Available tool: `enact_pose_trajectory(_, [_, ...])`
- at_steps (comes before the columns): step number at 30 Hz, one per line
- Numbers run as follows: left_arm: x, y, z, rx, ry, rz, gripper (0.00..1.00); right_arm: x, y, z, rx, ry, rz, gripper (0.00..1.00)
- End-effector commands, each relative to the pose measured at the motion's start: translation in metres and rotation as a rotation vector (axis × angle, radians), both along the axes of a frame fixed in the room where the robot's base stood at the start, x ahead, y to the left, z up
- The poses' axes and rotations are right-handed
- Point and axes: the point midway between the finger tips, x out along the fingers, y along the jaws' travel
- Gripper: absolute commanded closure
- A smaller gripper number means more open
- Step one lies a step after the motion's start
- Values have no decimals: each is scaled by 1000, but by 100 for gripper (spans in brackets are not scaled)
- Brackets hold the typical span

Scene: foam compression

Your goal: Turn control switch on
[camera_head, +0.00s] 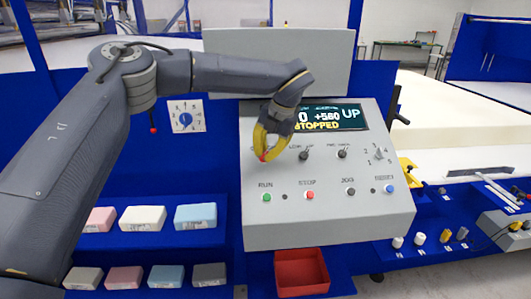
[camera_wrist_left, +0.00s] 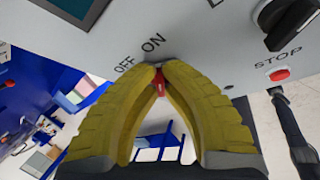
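The control switch (camera_wrist_left: 160,87) shows as a small red piece between my left fingertips in the left wrist view, below the OFF and ON labels. Its base and its setting are hidden by the fingers. My left gripper (camera_head: 262,156) has yellow fingers at the left side of the grey control panel (camera_head: 330,220), below the display (camera_head: 330,117). In the left wrist view the fingers of the left gripper (camera_wrist_left: 158,72) meet around the red piece. The display reads STOPPED and UP. My right gripper is not in view.
Below are the green RUN button (camera_head: 267,197), red STOP button (camera_head: 310,195) and blue RESET button (camera_head: 390,188). A black knob (camera_head: 305,154) sits right of my gripper. A red tray (camera_head: 301,272) stands in front. Foam blocks (camera_head: 142,218) lie on the left shelves.

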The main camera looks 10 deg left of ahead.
Motion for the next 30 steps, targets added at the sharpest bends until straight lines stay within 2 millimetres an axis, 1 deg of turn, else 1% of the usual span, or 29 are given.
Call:
enact_pose_trajectory(10, [-1, 0, -1, 36, 13, -58, 100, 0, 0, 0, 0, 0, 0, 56])
enact_pose_trajectory(22, [-1, 0, -1, 37, 14, -61, 100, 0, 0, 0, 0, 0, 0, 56])
enact_pose_trajectory(23, [-1, 0, -1, 37, 14, -61, 90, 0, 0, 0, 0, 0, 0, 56])
enact_pose_trajectory(27, [-1, 0, -1, 37, 13, -62, 73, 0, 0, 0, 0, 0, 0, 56])
enact_pose_trajectory(28, [-1, 0, -1, 37, 13, -62, 70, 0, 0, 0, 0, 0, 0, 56])
enact_pose_trajectory(30, [-1, -1, -1, 37, 12, -61, 70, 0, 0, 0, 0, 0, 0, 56])
